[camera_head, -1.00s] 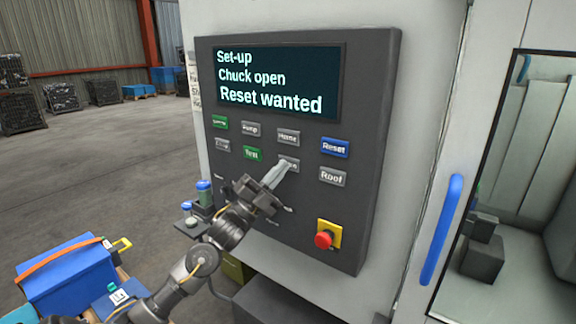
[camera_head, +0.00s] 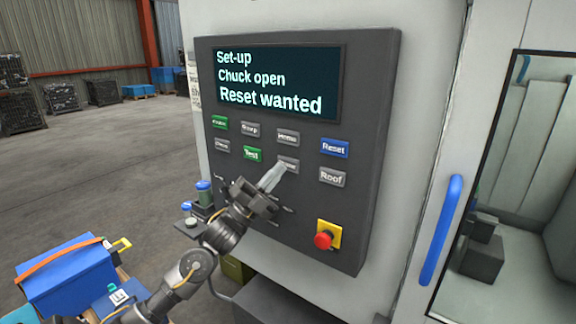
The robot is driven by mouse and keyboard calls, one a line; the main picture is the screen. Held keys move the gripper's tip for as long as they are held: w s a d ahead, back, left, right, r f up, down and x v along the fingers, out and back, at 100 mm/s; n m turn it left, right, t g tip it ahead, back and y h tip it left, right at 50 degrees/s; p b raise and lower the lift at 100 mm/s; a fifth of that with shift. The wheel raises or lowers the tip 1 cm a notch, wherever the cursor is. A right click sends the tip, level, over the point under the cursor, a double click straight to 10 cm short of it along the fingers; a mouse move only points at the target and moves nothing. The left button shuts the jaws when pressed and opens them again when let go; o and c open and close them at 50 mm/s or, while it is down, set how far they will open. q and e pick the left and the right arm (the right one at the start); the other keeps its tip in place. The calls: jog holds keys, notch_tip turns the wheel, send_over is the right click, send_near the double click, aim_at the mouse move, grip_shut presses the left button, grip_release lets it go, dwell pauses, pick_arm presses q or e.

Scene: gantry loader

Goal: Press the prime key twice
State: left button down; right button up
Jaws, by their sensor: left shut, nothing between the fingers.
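The control panel (camera_head: 384,150) has a screen (camera_head: 272,82) reading "Set-up", "Chuck open", "Reset wanted". A grey key (camera_head: 291,164) in the lower row, below one that appears to read "Home", is partly covered by my fingertips. Its label is too blurred to read surely, though it may be the prime key. My left gripper (camera_head: 278,169) is shut and empty, its fingertips pointing at that key's lower left edge. I cannot tell whether they touch it. My right gripper is not in view.
Close by are the green Test key (camera_head: 253,154), blue Reset key (camera_head: 334,148) and grey Roof key (camera_head: 332,177). A red emergency button (camera_head: 324,240) sits lower right. A blue door handle (camera_head: 441,230) stands to the right. A blue box (camera_head: 70,282) is at lower left.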

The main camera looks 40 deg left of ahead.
pick_arm(q)
jog(key=shift+s, duration=2.5)
